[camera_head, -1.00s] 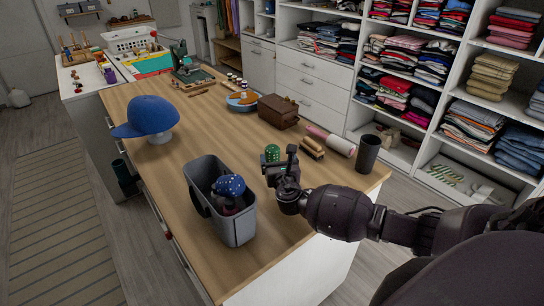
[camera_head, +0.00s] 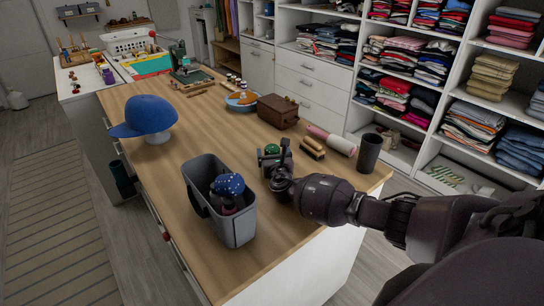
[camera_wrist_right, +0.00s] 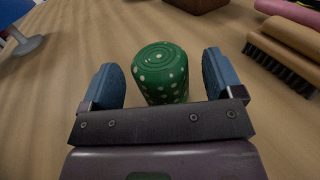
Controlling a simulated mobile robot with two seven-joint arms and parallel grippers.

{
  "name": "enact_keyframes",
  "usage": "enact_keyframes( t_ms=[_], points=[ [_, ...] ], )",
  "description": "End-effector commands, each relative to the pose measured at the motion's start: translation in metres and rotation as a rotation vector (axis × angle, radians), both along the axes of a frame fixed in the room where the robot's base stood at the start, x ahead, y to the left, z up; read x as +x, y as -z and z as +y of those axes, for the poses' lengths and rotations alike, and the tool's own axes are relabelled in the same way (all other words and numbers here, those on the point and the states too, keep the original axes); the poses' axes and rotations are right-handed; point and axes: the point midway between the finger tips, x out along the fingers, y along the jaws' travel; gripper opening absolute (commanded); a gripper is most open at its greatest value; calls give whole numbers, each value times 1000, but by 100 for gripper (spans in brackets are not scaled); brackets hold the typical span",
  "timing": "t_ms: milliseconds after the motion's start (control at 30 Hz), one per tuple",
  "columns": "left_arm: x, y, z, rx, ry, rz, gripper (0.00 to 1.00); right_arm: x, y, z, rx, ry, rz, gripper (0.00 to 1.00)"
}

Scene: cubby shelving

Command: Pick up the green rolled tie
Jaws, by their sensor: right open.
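The green rolled tie (camera_wrist_right: 160,72) has white dots and stands upright on the wooden table. In the right wrist view it sits between the two blue fingertips of my open right gripper (camera_wrist_right: 165,84), with a gap on each side. In the head view the tie (camera_head: 272,149) shows only its top, and my right gripper (camera_head: 274,160) hides the rest. My left gripper is not in view. A dark blue dotted rolled tie (camera_head: 229,185) lies in the grey bin (camera_head: 238,226) with other dark items.
A brush (camera_wrist_right: 283,62) lies close to the right of the tie. A blue cap (camera_head: 148,114) sits on a stand at left. The table's middle is clear.

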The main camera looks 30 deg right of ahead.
Motion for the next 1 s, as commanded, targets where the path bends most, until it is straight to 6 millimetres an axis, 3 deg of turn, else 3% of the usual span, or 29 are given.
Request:
enact_keyframes(
  t_ms=[233, 600, 867, 1000],
  points=[
    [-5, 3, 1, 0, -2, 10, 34, 1, 0, 0, 0, 0, 0, 86],
    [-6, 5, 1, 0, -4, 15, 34, 1, -1, -1, 0, 0, 0, 32],
    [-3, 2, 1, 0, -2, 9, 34, 1, -3, -1, 0, 0, -1, 32],
    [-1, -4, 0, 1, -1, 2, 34, 1, -17, -1, 0, 0, -3, 32]
  ],
)
